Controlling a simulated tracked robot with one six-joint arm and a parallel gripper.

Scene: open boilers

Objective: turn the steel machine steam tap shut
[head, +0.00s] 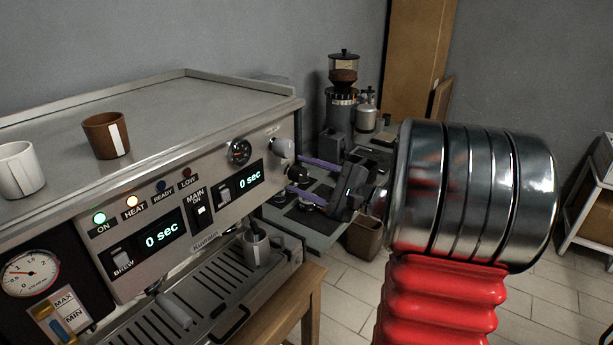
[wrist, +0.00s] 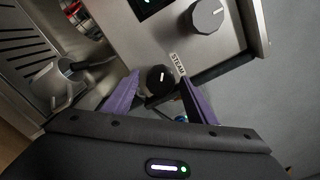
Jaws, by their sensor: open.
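The steel machine (head: 230,185) stands at the left in the head view. Its steam tap, a black round knob with a white pointer line (wrist: 161,80), sits beside the STEAM label in the wrist view. In the head view the tap is a dark knob (head: 298,174) at the machine's right end. My gripper (head: 293,172) is open there, with one purple finger above the knob and one below. In the wrist view my gripper (wrist: 160,88) has its fingers on either side of the tap; whether they touch it is unclear.
A larger grey knob (wrist: 207,16) is near the tap. A steel pitcher (head: 257,249) stands on the drip tray. A brown cup (head: 106,136) and a white cup (head: 20,170) are on top of the machine. A grinder (head: 342,95) stands behind my gripper.

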